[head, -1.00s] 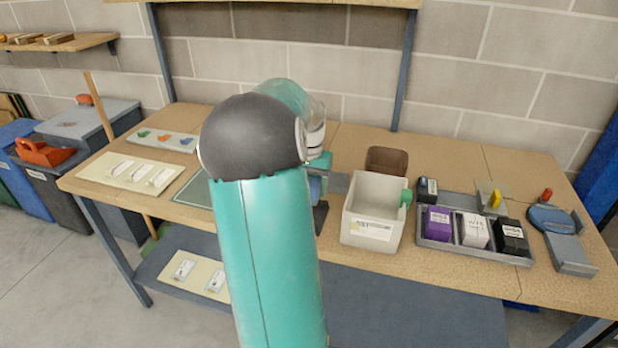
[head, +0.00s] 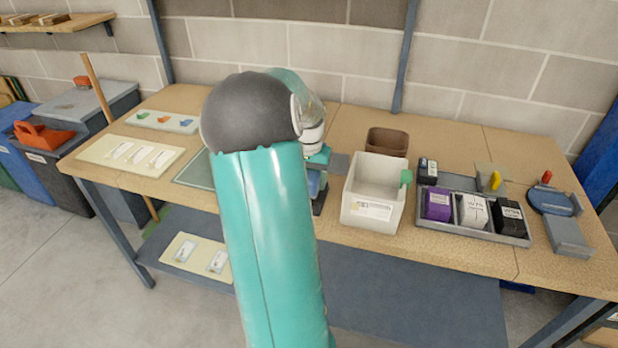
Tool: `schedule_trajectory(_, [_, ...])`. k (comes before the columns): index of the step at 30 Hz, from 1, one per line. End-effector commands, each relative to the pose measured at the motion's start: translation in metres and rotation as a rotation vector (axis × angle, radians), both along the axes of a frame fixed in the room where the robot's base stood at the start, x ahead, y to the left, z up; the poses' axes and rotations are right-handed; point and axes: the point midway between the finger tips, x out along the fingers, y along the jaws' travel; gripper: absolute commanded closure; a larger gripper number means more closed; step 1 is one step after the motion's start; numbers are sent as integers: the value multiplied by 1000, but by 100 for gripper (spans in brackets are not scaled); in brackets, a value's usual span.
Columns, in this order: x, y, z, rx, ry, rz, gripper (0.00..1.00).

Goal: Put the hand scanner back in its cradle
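My arm stands in the middle of the head view and hides part of the workbench (head: 440,258). Just right of its black elbow, a teal and dark shape shows low over the bench beside the white bin; my gripper seems to be there, but its fingers cannot be made out. I cannot pick out the hand scanner for certain; it may be hidden behind my arm. No cradle can be named with certainty. A small grey block with a yellow piece (head: 489,179) stands at the back right of the bench.
A white bin (head: 361,212) stands right of my arm, with a brown bin (head: 388,142) behind. A grey tray (head: 431,222) holds purple, white and black boxes. A blue round device (head: 549,201) is far right. A cream board (head: 110,147) lies left.

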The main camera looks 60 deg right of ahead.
Motion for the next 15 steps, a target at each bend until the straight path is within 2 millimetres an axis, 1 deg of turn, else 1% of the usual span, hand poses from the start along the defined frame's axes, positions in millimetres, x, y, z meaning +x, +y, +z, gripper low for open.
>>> schedule_trajectory(10, [0,0,0,-1,0,0,69])
schedule_trajectory(15, [0,0,-3,0,0,0,69])
